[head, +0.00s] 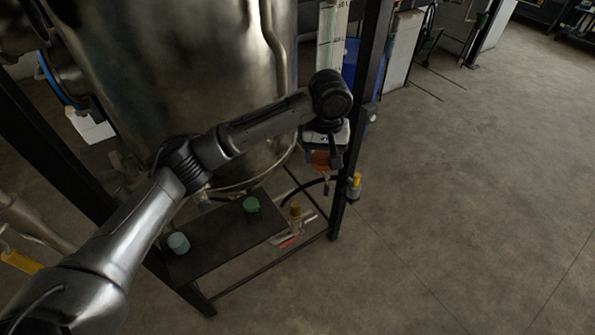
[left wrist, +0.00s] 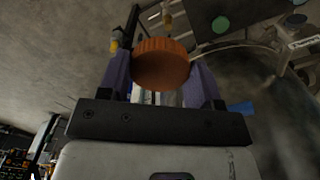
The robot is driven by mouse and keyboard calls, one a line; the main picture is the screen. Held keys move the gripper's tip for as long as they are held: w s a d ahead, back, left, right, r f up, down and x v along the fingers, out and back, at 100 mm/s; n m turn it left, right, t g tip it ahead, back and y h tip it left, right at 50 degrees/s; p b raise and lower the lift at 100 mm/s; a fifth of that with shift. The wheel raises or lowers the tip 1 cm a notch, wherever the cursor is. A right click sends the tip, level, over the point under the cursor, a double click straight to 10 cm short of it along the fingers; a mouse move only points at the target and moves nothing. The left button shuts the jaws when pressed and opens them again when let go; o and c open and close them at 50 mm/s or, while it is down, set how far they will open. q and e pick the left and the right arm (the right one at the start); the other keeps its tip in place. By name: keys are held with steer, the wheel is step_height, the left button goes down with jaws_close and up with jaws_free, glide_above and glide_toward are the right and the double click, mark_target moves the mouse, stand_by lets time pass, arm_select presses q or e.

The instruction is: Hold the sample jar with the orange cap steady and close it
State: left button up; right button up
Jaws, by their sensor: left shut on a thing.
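The orange ribbed cap (left wrist: 162,64) sits between the two purple fingers of my left gripper (left wrist: 160,70) in the left wrist view, with a finger against each side. My left gripper (head: 326,150) is shut on it. In the head view the orange cap (head: 322,160) shows just under the gripper, beside the dark frame post. The jar body that belongs with this cap is mostly hidden, and I cannot tell whether the cap is seated on it. My right gripper is in neither view.
A dark shelf (head: 220,240) lies below my arm, with a green-capped jar (head: 251,204) and a pale blue-capped jar (head: 178,243). Yellow-topped items (head: 295,210) stand near its right end. A large metal vessel (head: 180,70) rises behind. The floor to the right is clear.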

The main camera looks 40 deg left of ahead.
arm_select(q)
steer(key=s+d+r+m+p, duration=0.2)
steer(key=s+d+r+p, duration=0.1)
steer(key=r, duration=0.8)
steer(key=s+d+r+m+p, duration=0.2)
steer(key=s+d+r+p, duration=0.15)
steer(key=r, duration=0.65)
steer(key=s+d+r+m+p, duration=0.1)
steer(key=s+r+m+p, duration=0.2)
steer(key=s+r+p, duration=0.4)
steer(key=s+r, duration=0.4)
steer(key=r, duration=0.3)
steer(key=shift+s+d+r, duration=0.2)
steer(key=shift+r, duration=0.2)
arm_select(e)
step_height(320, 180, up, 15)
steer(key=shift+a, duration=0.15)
